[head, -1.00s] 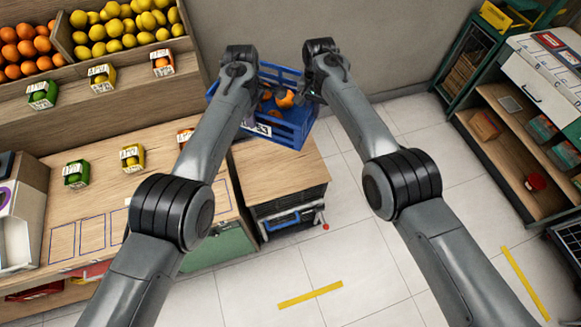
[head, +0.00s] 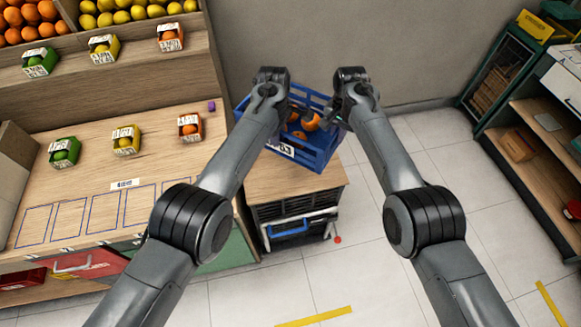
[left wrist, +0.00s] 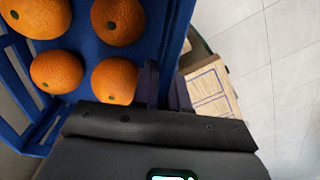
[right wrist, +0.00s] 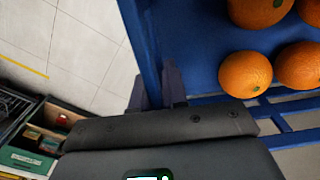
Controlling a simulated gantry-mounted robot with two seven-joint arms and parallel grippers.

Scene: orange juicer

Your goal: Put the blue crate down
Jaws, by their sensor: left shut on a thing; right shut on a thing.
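The blue crate (head: 318,158) is over the back part of the wooden-topped cabinet (head: 285,182) in the head view. I cannot tell whether its base touches the top. Several oranges (head: 311,121) lie inside it, and they also show in the left wrist view (left wrist: 57,72) and the right wrist view (right wrist: 245,74). My left gripper (head: 284,108) is shut on the crate's left side. My right gripper (head: 335,117) is shut on its right side. The dark fingers show at the crate's walls in the left wrist view (left wrist: 164,90) and the right wrist view (right wrist: 160,86).
A wooden counter (head: 90,185) with small fruit boxes (head: 126,140) and outlined spaces stands at the left. Fruit shelves rise behind it. A grey wall (head: 330,40) is behind the crate. Shelving (head: 540,165) stands at the right, with open tiled floor (head: 390,275) between.

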